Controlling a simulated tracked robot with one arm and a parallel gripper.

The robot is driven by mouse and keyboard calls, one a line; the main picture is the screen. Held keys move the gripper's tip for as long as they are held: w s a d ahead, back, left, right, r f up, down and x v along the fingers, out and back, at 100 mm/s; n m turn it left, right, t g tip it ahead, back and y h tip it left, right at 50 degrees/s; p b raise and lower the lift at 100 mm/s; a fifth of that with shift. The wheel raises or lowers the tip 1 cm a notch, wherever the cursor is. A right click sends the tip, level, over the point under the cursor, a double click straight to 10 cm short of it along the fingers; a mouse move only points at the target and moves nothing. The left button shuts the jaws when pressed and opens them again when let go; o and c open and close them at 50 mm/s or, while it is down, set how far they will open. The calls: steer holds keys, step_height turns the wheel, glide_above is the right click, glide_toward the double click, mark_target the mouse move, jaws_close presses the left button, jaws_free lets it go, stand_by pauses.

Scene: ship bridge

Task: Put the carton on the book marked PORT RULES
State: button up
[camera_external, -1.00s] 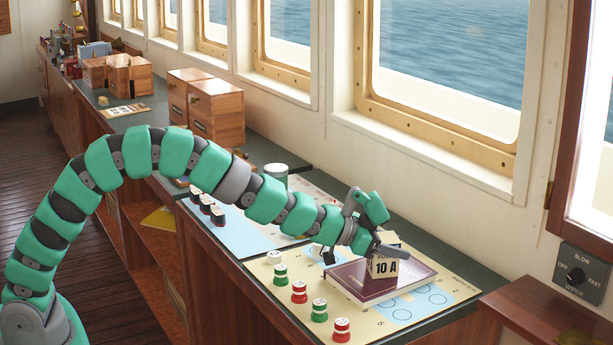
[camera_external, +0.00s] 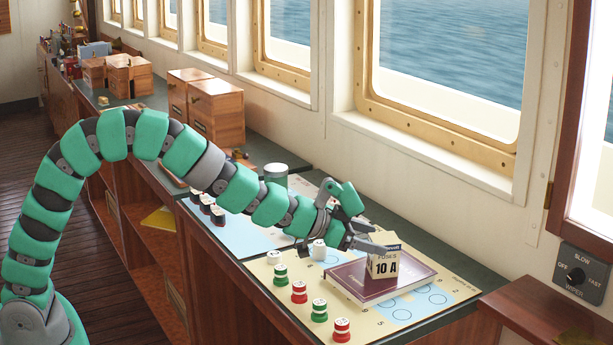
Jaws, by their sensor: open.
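The carton (camera_external: 383,268), a small cream box marked 10 A with a dark blue top, stands upright on a maroon book (camera_external: 350,281). The book lies flat on the pale sheet with circles; its title cannot be read here. My gripper (camera_external: 362,240) is open and empty, just left of the carton and a little above the book. Its fingers point right toward the carton and appear apart from it, though one fingertip is close to its upper left edge in the picture.
Red, green and white capped pieces (camera_external: 299,292) stand in a row along the counter's front edge. A white piece (camera_external: 318,250) stands left of the book. Wooden boxes (camera_external: 215,112) and a grey-green cylinder (camera_external: 275,174) are farther back. Windows line the right wall.

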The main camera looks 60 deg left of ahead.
steer(key=s+a+r+n+t+y, duration=0.1)
steer(key=s+a+r, duration=0.4)
steer(key=r, duration=0.4)
steer(key=s+a+r+n+y, duration=0.1)
steer(key=s+a+r, duration=0.1)
steer(key=a+r, duration=0.6)
steer(key=s+a+r+n+t+y, duration=0.1)
steer(key=s+a+r, duration=0.3)
steer(key=r, duration=0.7)
steer(key=s+a+r+y, duration=0.1)
steer(key=s+a+r, duration=0.3)
steer(key=s+r, duration=0.4)
steer(key=s+a+r+n+t+y, duration=0.1)
steer(key=s+a+r, duration=0.3)
steer(key=s+r, duration=0.3)
steer(key=shift+s+a+r+n, duration=0.3)
steer(key=shift+s+a+r, duration=0.1)
steer(key=shift+r, duration=0.45)
